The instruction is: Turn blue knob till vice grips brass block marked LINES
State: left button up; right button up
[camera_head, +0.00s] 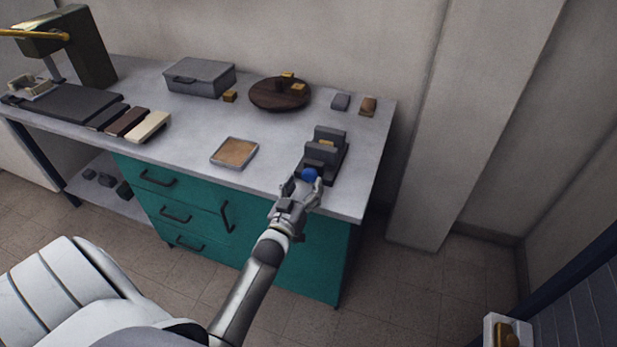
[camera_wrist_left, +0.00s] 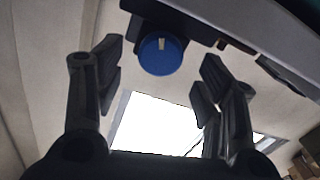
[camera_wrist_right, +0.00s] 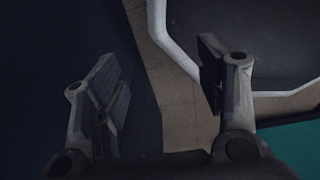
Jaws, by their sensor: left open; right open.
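The blue knob (camera_head: 309,174) is on the near end of the dark grey vice (camera_head: 328,146) at the bench's front right. A brass block (camera_head: 327,143) sits between the vice jaws; its marking is too small to read. My left gripper (camera_head: 305,184) is open at the knob. In the left wrist view the blue knob (camera_wrist_left: 160,54), with a pale mark near its top, lies ahead between the spread fingers (camera_wrist_left: 160,80), and neither finger visibly touches it. My right gripper (camera_wrist_right: 160,85) is open and empty, low and away from the vice; the head view does not show it.
Several brass blocks (camera_head: 298,87) sit on the round dark turntable (camera_head: 279,94), and one (camera_head: 230,96) lies beside the grey box (camera_head: 200,77). A shallow tray (camera_head: 234,152) is left of the vice. Teal drawers (camera_head: 175,204) are below the bench.

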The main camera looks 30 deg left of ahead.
aim_at(309, 178)
pick_arm(q)
jog(key=shift+x, duration=1.95)
pick_arm(e)
jog(key=shift+w+d+r, duration=0.1)
jog(key=shift+w+d, duration=0.35)
jog(key=shift+d, duration=0.15)
pick_arm(q)
jog(key=c, duration=1)
jog(key=shift+c, duration=0.2)
pick_arm(e)
jog(key=shift+s, duration=0.1)
pick_arm(q)
jog(key=shift+m, duration=0.3)
pick_arm(e)
jog(key=shift+a, duration=0.15)
